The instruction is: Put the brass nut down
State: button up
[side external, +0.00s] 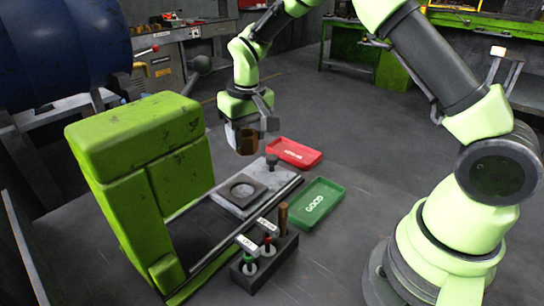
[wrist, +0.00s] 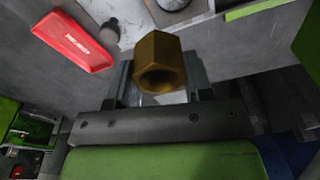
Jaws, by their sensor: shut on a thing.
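The brass nut (side external: 247,143) is a hexagonal ring held between the fingers of my gripper (side external: 250,130). In the wrist view the nut (wrist: 160,62) sits between the fingertips, with its round bore facing the camera. My gripper is shut on it and hangs in the air above the press bed, with a visible gap below the nut. Beneath is a dark square die block (side external: 243,190) with a round recess, empty as far as I can see, on a light grey plate (side external: 222,187).
The green press frame (side external: 140,150) stands to the left. A red tray (side external: 294,152) and a green tray marked GOOD (side external: 315,203) lie to the right, both empty. A dark knob (side external: 272,162) stands at the plate's far corner.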

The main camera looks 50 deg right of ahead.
jog(key=d+m, duration=0.9)
jog(key=d, duration=0.1)
jog(key=m+g+h, duration=0.1)
jog(key=m+g, duration=0.1)
jog(key=m, duration=0.7)
send_over(305, 158)
jog(key=f, duration=1.1)
jog(key=shift+a+f, duration=0.25)
jog(key=shift+f, duration=0.05)
jog(key=shift+f, duration=0.1)
jog(key=o, duration=1.2)
